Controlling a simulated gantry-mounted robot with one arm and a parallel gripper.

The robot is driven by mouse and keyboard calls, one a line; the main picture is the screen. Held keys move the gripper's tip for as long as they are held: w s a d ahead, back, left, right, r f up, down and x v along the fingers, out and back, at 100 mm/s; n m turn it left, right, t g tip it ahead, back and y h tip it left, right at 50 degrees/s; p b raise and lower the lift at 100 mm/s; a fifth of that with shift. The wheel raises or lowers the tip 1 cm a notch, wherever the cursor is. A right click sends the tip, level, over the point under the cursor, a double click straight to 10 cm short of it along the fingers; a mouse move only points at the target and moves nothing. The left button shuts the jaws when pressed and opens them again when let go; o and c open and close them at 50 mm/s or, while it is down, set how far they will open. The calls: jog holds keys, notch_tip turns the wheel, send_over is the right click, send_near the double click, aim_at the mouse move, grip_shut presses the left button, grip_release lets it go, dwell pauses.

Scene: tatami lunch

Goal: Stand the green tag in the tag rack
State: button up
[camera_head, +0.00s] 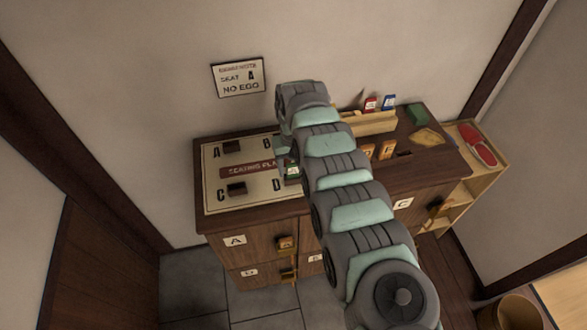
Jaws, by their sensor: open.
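A small green tag (292,171) with a pale face shows on the seating plan board (212,190), near the letter D. My arm partly covers it. The light wooden tag rack (374,124) is at the back of the cabinet top, right of my arm. A red tag (371,104) and a blue tag (389,102) stand in it; its left end is hidden. My gripper (289,158) points down beside the green tag, open. Its fingers are mostly hidden behind my arm, and I cannot tell whether they touch the tag.
Dark blocks (236,188) stand on the board. Two orange tags (386,150) stand in front of the rack. A green block (417,115) and a tan piece (428,138) lie at the right. A shelf (457,205) with red slippers (478,147) adjoins the cabinet. The wall rises close behind.

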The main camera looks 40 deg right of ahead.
jog(key=r, duration=0.7)
jog(key=r+b, duration=0.1)
jog(key=r, duration=0.2)
jog(key=shift+w+r, duration=0.25)
jog(key=shift+w, duration=0.1)
